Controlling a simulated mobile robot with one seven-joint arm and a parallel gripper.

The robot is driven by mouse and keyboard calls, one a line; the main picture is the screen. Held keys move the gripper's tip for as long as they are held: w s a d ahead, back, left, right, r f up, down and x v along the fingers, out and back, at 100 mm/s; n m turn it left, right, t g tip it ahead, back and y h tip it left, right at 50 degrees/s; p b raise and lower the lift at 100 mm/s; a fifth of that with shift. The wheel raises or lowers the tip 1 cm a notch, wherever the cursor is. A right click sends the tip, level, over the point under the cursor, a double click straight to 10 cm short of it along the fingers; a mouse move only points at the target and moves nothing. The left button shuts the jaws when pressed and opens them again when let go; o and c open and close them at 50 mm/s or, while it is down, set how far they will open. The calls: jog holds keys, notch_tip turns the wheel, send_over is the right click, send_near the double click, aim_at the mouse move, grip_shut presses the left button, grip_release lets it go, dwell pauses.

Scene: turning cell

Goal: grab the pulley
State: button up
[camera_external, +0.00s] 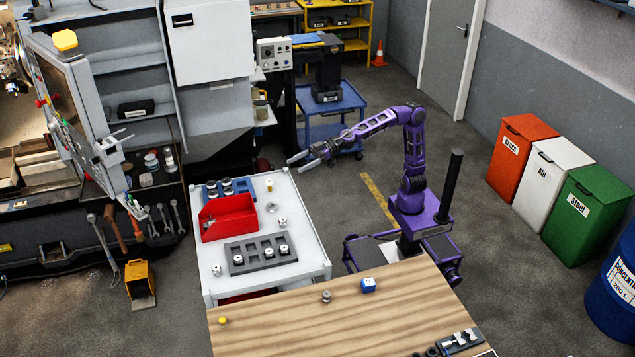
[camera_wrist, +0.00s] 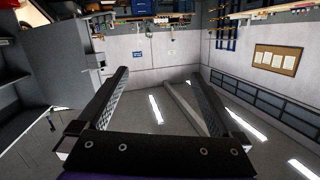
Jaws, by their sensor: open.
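A small grey, spool-shaped part (camera_external: 327,296) stands on the wooden table near its far edge. It looks like the pulley, but it is too small to be sure. My gripper (camera_external: 298,160) is raised above the far right end of the white cart, well apart from that part. In the wrist view, its two fingers (camera_wrist: 160,75) are spread wide with nothing between them. That view looks towards walls and floor, and no pulley shows in it.
The white cart (camera_external: 308,262) carries a red bin (camera_external: 228,219), a dark slotted tray (camera_external: 240,270) and several small parts. The wooden table (camera_external: 290,325) holds a blue block (camera_external: 368,285) and a yellow piece (camera_external: 223,321). A blue trolley (camera_external: 345,105) stands behind my arm.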

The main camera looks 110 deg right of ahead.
jog(key=w+d+f+m+g+h+p, duration=0.15)
jog(key=d+h, duration=0.35)
jog(key=d, duration=0.5)
jog(key=w+d+f+g+h, duration=0.1)
jog(key=w+d+f+h, duration=0.1)
jog(key=d+h, duration=0.5)
jog(key=d+f+g+y+p, duration=0.1)
jog(key=d+f+g+p, duration=0.1)
jog(key=d+f+g, duration=0.55)
jog(key=n+g+y+p, duration=0.15)
jog(key=n+y, duration=0.25)
jog(key=y, duration=0.4)
send_over(273, 205)
jog(key=s, duration=0.2)
jog(key=shift+m, duration=0.25)
jog(key=f, duration=2.4)
jog(key=shift+w+d+f, duration=0.15)
jog(key=shift+d+f, duration=0.2)
jog(key=shift+f, duration=0.05)
jog(key=x, duration=0.5)
jog(key=shift+s+f, duration=0.2)
jog(key=shift+f, duration=0.05)
jog(key=c, duration=1.5)
